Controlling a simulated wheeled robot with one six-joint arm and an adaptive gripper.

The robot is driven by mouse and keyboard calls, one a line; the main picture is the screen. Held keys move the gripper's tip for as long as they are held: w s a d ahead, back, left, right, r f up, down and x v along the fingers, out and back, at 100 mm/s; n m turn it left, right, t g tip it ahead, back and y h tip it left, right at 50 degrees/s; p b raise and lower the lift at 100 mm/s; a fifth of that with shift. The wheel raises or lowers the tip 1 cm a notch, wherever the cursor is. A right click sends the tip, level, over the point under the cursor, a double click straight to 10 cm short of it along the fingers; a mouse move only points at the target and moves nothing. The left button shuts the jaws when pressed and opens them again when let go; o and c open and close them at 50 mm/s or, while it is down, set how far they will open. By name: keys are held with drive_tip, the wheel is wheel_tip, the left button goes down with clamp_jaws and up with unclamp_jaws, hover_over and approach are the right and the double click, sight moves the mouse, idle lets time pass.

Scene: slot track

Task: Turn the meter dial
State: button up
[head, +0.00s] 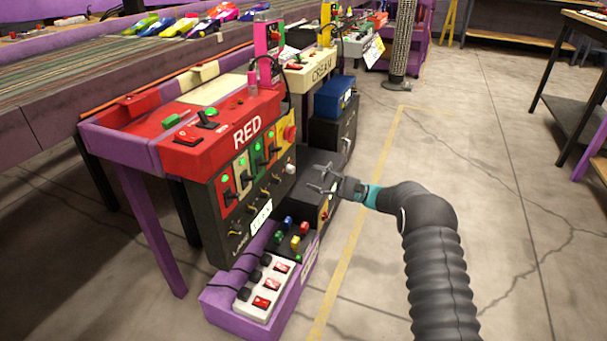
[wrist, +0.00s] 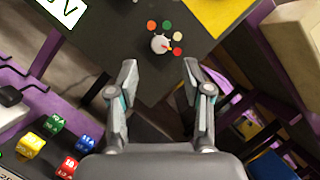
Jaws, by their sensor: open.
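The meter dial (wrist: 160,44) is a small round white knob on a dark panel (wrist: 125,32), with a red pointer mark on its face. In the wrist view orange, green, red and cream dots surround it, and the pointer appears to lean toward the lower right red dot. In the head view the dial (head: 290,169) shows as a small white knob low on the right side of the RED station. My gripper (wrist: 160,72) is open and empty, its fingertips on either side below the dial in the wrist view. In the head view my gripper (head: 317,178) is just right of the dial, seemingly apart from it.
The RED station (head: 225,125) has several switches on its front. Below it a purple box (head: 225,308) holds a white power strip (head: 262,290) and colored cubes (head: 296,241). A black box (head: 295,195) stands beneath my gripper.

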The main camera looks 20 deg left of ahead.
drive_tip(key=v, duration=0.6)
drive_tip(key=shift+w+f, duration=0.1)
drive_tip(key=shift+f, duration=0.05)
